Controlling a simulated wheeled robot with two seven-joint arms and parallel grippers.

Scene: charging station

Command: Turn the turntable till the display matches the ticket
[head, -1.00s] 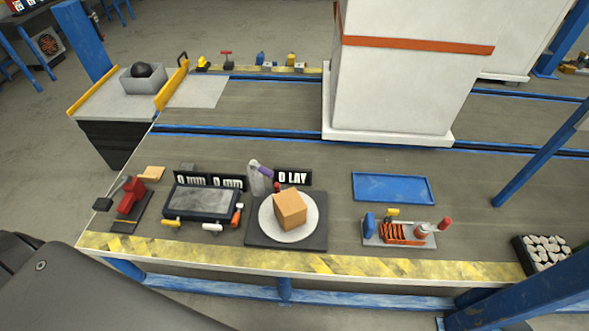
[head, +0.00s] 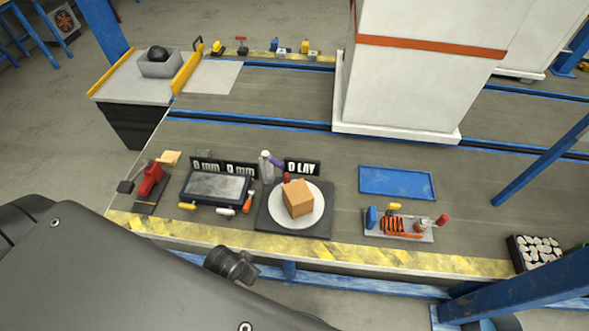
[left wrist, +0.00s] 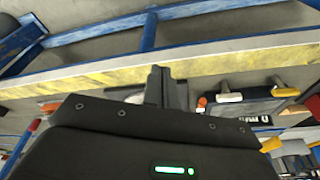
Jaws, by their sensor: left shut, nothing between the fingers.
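The turntable is a white disc (head: 318,213) on a dark square base (head: 265,221), near the table's front edge. A tan box (head: 297,198) sits on it. A black display with white letters (head: 302,168) stands behind it; it seems to read "D LAY". Another display (head: 223,168) to its left has blurred "mm" readings. I cannot make out a ticket. My left gripper (left wrist: 158,82) is shut and empty, by the yellow-striped front edge in the left wrist view. In the head view my left arm covers the lower left. My right gripper is not in view.
A dark-framed panel (head: 216,187) with coloured handles is left of the turntable, and a red tool (head: 151,180) is further left. An empty blue tray (head: 397,182) and a part with an orange spring (head: 393,224) are to the right. A white column (head: 400,95) stands behind.

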